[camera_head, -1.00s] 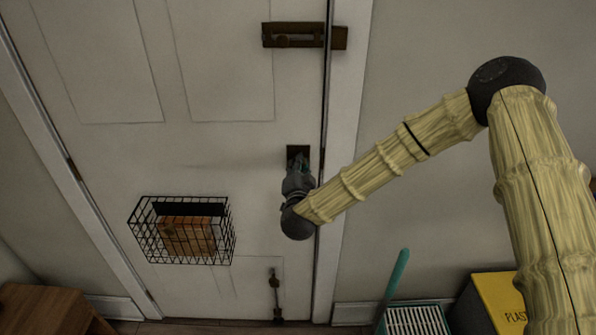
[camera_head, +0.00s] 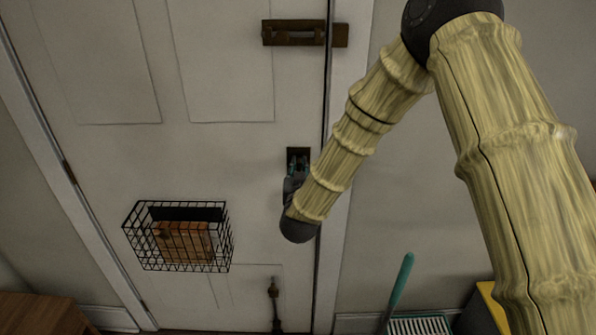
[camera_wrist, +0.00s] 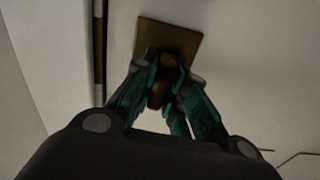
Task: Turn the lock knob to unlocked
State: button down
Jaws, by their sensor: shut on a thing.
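The lock knob (camera_wrist: 157,95) is a small dark brown piece on a square bronze plate (camera_wrist: 168,40), seen in the wrist view. In the head view the dark plate (camera_head: 298,155) sits on the white door near its right edge. My gripper (camera_wrist: 160,82) has teal-lined fingers closed on the knob from both sides in the wrist view. In the head view my gripper (camera_head: 297,172) reaches up to the plate. The fingers cover much of the knob, so its exact angle is hard to tell.
A slide bolt (camera_head: 300,33) is above on the door (camera_head: 220,100). A wire basket (camera_head: 180,235) with a brown box hangs at lower left. A vertical bolt (camera_head: 274,300) is low on the door. A teal-handled item (camera_head: 400,285) stands at lower right.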

jog(key=shift+f+n, duration=0.15)
jog(key=shift+n, duration=0.25)
jog(key=c, duration=1.4)
grip_release()
jog(key=shift+c, duration=0.2)
jog(key=s, duration=1.2)
